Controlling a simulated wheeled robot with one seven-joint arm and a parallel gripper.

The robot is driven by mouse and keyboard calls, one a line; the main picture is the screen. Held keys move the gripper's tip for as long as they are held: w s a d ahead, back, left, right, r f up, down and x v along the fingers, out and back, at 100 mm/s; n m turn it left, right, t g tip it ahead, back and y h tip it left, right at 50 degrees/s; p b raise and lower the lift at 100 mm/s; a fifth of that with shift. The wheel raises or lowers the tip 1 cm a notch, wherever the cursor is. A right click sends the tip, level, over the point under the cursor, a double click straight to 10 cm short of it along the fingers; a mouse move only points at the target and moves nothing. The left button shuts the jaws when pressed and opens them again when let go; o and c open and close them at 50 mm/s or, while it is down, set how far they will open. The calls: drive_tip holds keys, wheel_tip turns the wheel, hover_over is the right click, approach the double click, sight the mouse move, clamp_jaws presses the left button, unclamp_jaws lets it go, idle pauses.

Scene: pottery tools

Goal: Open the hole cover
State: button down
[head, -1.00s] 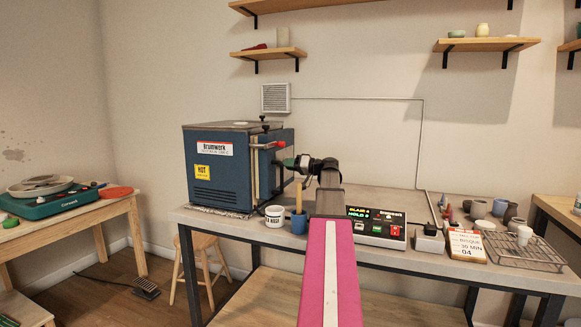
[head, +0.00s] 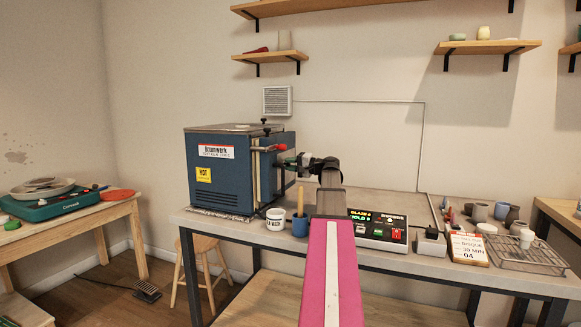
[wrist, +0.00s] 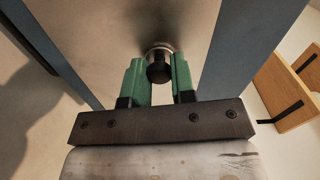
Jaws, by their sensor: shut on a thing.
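A dark round knob or plug (wrist: 158,66) with a metallic ring sits between my green fingers in the wrist view. It appears to be the hole cover, against a plain beige face between blue edges. My gripper (wrist: 160,78) is shut on it, one finger on each side. In the head view my gripper (head: 288,161) is at the right side of the blue kiln (head: 222,178). The cover cannot be made out there, and how far it stands from the face is unclear.
The kiln has a red-tipped handle (head: 271,148) near my gripper. A white mug (head: 275,219) and a blue cup (head: 300,226) stand below on the grey table (head: 250,242). A control box (head: 380,230) and a wire rack (head: 528,258) are to the right.

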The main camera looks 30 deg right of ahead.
drive_tip(key=shift+m, duration=0.4)
drive_tip(key=c, duration=1)
unclamp_jaws()
drive_tip(key=v, duration=1)
drive_tip(key=shift+s+d, duration=0.25)
drive_tip(key=shift+s, duration=0.1)
